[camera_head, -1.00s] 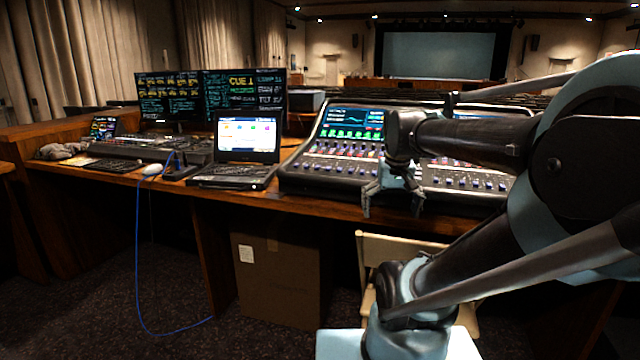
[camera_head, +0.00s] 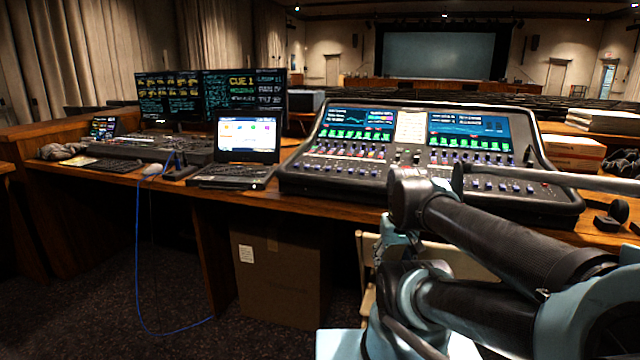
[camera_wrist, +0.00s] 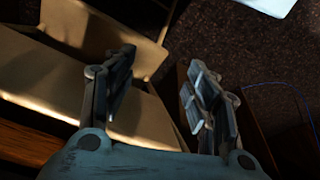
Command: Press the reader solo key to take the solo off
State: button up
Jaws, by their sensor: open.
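The mixing desk (camera_head: 340,178) stands on the wooden table, with two lit screens, rows of green-lit keys and several faders. A pale sheet (camera_head: 410,127) sits between its screens. I cannot read which key is the reader solo key or whether it is lit. My arm crosses in front of the desk's lower right part. In the wrist view my gripper (camera_wrist: 158,95) is open and empty, its two fingers apart above the chair and the carpet. In the head view the gripper is mostly hidden behind my arm, below the desk's front edge.
A beige folding chair (camera_wrist: 100,80) stands below the table front. A laptop (camera_head: 246,140) is left of the desk. A cardboard box (camera_head: 280,270) stands under the table. Boxes and books (camera_head: 575,153) and headphones (camera_head: 612,215) lie to the right. A blue cable hangs at left.

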jog(key=shift+w+f, duration=0.2)
jog(key=shift+w, duration=0.2)
jog(key=c, duration=0.4)
grip_shut()
